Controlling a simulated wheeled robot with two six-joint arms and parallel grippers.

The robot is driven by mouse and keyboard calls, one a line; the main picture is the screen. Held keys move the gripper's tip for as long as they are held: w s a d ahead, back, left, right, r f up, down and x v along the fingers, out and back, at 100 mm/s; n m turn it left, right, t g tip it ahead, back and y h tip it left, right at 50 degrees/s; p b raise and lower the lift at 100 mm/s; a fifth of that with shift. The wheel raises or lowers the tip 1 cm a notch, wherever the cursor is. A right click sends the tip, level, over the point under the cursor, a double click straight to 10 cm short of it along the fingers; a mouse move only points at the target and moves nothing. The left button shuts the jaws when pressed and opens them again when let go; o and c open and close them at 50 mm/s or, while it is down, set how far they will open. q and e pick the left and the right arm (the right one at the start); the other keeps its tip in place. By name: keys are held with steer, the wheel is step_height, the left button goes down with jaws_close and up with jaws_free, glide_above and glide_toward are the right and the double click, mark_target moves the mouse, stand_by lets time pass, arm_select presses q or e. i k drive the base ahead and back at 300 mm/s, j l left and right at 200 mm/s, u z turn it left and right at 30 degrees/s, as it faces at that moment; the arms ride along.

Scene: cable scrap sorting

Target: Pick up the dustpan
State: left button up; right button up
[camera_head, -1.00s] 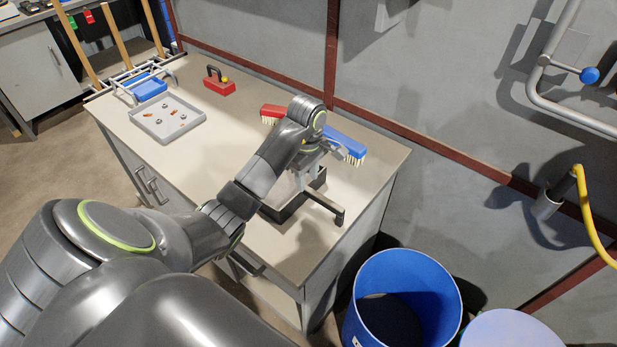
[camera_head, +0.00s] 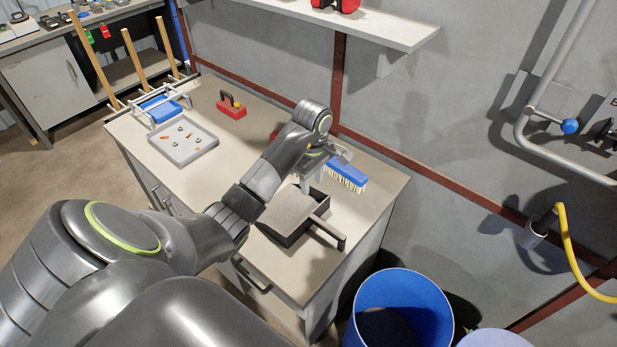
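The dustpan (camera_head: 287,212) lies on the workbench near its front right part. It has a grey pan with dark sides and a dark handle (camera_head: 328,233) that points right. My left gripper (camera_head: 310,186) is above and behind the pan, in front of a blue brush (camera_head: 346,174). Its fingers point down, small and partly hidden by my arm, so their opening is unclear. I see no contact with the dustpan. My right gripper is out of view.
The workbench (camera_head: 215,190) also bears a grey tray (camera_head: 183,159) with small bits, a red block with a dark handle (camera_head: 232,110) and a blue container (camera_head: 161,108) in a rack. A blue bin (camera_head: 402,284) stands right of the bench. A wall shelf (camera_head: 400,30) hangs above.

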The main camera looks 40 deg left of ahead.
mark_target(289, 214)
steer(key=u, duration=1.2)
